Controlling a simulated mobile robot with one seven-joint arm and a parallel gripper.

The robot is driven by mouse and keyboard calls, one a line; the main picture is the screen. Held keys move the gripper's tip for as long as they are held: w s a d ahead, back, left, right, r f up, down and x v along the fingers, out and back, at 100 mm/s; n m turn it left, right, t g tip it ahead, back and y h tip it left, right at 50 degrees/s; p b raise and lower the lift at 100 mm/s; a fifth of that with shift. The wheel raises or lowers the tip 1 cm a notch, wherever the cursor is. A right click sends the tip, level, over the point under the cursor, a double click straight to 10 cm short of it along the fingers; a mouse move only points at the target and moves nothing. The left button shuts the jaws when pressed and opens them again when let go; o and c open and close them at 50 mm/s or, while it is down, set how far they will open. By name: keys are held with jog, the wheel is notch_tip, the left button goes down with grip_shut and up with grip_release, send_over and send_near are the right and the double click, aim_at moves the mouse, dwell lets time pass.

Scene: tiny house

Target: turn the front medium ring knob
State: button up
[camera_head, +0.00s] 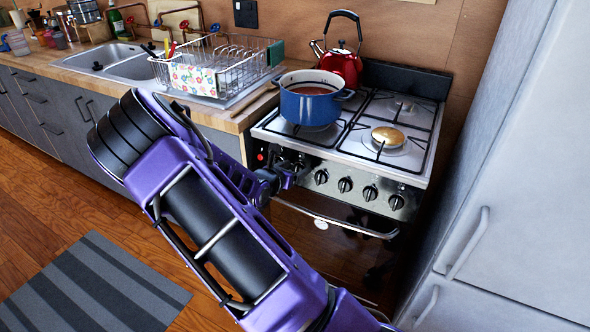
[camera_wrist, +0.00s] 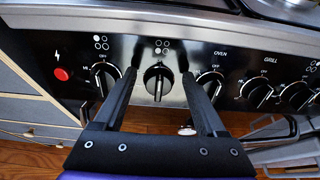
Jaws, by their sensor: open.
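The stove's black front panel carries a row of knobs. In the wrist view a black knob with a silver face (camera_wrist: 158,80) sits between the fingers of my gripper (camera_wrist: 158,76), under a small ring symbol (camera_wrist: 162,46). The gripper is open; a finger stands on each side of this knob, with a visible gap on both sides. Another ring knob (camera_wrist: 103,75) is left of the left finger, and the oven knob (camera_wrist: 210,82) is close behind the right finger. In the head view my gripper (camera_head: 284,177) is at the panel's left end, partly hidden by my arm.
A red ignition button (camera_wrist: 62,74) is at the panel's left, and the grill knob (camera_wrist: 257,93) is at the right. The oven handle (camera_head: 335,216) runs below. A blue pot (camera_head: 310,107) and red kettle (camera_head: 342,66) stand on the stove (camera_head: 420,152). A fridge (camera_head: 520,190) closes off the right.

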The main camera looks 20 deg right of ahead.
grip_shut()
dwell(0.4)
